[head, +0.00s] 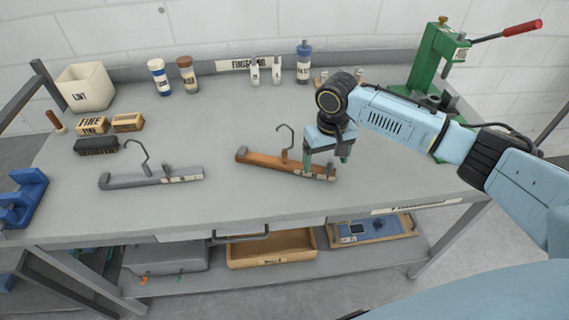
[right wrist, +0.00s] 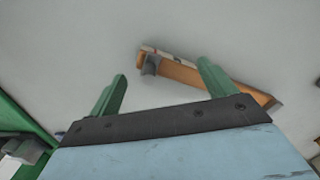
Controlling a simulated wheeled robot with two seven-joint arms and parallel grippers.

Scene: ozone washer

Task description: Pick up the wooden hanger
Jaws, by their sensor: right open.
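The wooden hanger (head: 270,163) is orange-brown with a dark hook and lies on the grey bench top, right of the middle. A pale label shows near its right end. My right gripper (head: 324,166) is over the hanger's right end, fingers pointing down. In the right wrist view the green fingers (right wrist: 163,88) are apart with nothing between them. The hanger (right wrist: 185,73) lies beyond the fingertips there, its labelled end nearest the gap and its other part passing behind the right finger. I cannot tell the exact height of the fingers above it. My left gripper is not in view.
A grey hanger (head: 152,178) lies to the left on the bench (head: 225,215). Brushes and blocks, a white LINT bin (head: 86,88) and several bottles stand at the left and back. A green press (head: 437,62) with a red-handled lever stands at the back right.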

